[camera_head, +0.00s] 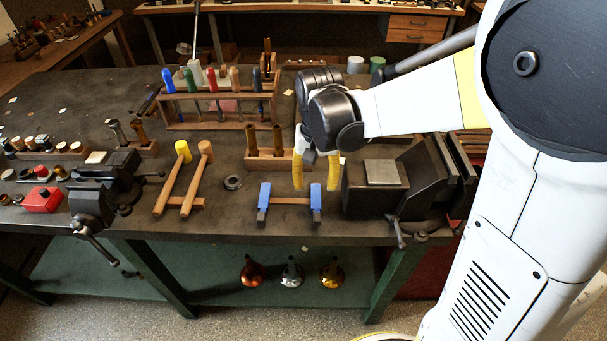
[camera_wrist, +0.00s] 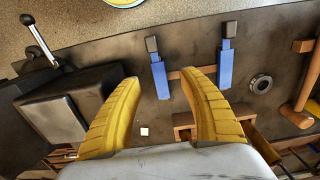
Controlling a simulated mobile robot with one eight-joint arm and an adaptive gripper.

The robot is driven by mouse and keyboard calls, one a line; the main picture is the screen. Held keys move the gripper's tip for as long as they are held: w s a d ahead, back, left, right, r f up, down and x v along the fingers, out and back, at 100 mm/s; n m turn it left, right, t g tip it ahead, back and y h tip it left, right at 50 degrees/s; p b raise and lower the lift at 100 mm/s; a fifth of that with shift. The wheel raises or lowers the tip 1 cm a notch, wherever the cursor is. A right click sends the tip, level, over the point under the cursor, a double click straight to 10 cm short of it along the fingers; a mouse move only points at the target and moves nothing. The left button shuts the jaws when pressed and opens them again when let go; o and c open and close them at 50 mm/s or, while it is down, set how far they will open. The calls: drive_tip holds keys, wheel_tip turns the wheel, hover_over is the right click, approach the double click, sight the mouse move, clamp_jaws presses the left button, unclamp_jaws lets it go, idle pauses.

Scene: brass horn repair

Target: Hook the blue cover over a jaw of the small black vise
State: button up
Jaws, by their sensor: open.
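Two blue covers with dark ends sit on a wooden rest: the left cover (camera_head: 264,203) and the right cover (camera_head: 316,203) in the head view. In the wrist view, one blue cover (camera_wrist: 159,78) appears between my fingertips and the other (camera_wrist: 226,66) beyond the right finger. My gripper (camera_head: 316,180), with yellow fingers, is open and empty, pointing down above the bench near the right cover; it also shows in the wrist view (camera_wrist: 160,77). The small black vise (camera_head: 95,197) stands at the bench's front left, outside the wrist view.
A larger dark vise (camera_head: 400,185) stands right of the covers. Two mallets (camera_head: 180,180) and a metal ring (camera_head: 233,183) lie between the covers and the small vise. A wooden block with brass pieces (camera_head: 268,160) and a tool rack (camera_head: 215,110) stand behind.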

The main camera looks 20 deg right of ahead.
sight(316, 205)
wheel_tip(316, 205, down, 5)
drive_tip(key=shift+w+f+b, duration=0.1)
drive_tip(key=shift+f+b, duration=0.05)
drive_tip(key=shift+b, duration=0.8)
drive_tip(key=f+b, duration=0.2)
drive_tip(key=f, duration=0.3)
drive_tip(key=shift+w+d+f+b, duration=0.2)
drive_tip(key=shift+w+d+b, duration=0.05)
drive_tip(key=shift+d+b, duration=0.15)
drive_tip(key=shift+r, duration=0.1)
clamp_jaws()
